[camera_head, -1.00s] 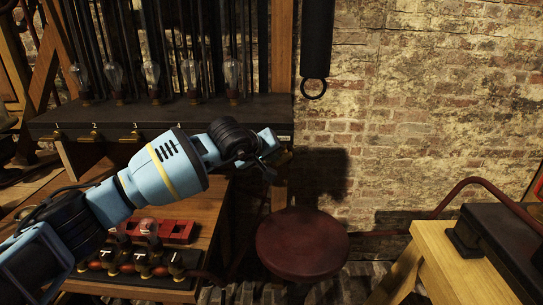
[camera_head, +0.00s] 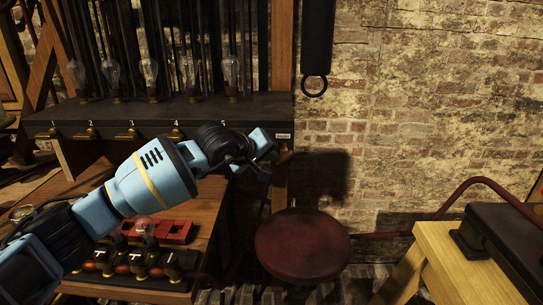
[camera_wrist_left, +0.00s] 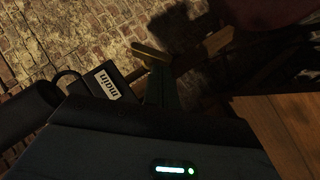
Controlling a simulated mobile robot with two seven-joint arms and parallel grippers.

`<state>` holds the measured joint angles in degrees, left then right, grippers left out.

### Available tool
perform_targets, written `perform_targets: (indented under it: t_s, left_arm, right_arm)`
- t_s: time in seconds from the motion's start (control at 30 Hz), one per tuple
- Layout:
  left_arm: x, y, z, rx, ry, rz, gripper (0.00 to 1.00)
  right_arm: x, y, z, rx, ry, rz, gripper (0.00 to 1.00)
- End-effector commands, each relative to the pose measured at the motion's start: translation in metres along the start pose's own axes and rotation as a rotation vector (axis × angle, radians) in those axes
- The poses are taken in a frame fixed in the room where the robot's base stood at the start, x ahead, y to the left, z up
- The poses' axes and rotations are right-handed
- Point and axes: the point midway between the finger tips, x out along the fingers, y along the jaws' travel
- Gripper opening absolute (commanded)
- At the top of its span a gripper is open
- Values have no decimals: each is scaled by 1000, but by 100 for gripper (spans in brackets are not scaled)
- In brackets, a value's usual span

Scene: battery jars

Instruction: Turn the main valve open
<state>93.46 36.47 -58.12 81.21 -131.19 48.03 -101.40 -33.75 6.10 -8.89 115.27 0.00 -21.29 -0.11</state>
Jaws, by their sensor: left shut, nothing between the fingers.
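My left gripper (camera_head: 262,152) is shut and empty at the right end of the dark shelf, in front of and beside a small white label (camera_head: 283,136). In the left wrist view this label (camera_wrist_left: 109,84) reads "main". A brass lever (camera_wrist_left: 151,52) shows near it, just beyond the dark shut fingers (camera_wrist_left: 156,86). I cannot tell whether the fingers touch the lever. In the head view the main valve is mostly hidden behind my left gripper. My right gripper is not in view.
The dark shelf (camera_head: 110,113) carries several glass bulbs and numbered brass valves along its front. A wooden table (camera_head: 205,215) with red and black parts is below. A round red stool (camera_head: 302,243) stands beside it. A light wooden bench (camera_head: 440,250) is at right.

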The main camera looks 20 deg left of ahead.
Motion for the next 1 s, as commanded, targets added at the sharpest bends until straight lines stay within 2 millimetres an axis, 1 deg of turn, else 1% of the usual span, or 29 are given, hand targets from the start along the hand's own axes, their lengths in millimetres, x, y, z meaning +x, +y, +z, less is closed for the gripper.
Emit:
perform_targets:
  t_s: [0.03, 0.17, 0.33, 0.6, 0.8, 1.0]
  left_arm:
    - [2, -4, 2, -9, -4, 4, 0]
    - [4, -6, 4, -43, -6, 36, 0]
    - [6, -12, 7, -115, -6, 105, 0]
    - [12, -21, 13, -280, -8, 269, 0]
    - [15, -23, 16, -399, -7, 389, 0]
    - [16, -23, 17, -490, -5, 480, 0]
  right_arm:
    - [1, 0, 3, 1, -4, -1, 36]
    - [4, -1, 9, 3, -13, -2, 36]
    - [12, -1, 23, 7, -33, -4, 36]
    - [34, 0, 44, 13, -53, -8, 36]
    - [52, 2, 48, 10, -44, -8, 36]
    - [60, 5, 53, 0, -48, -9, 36]
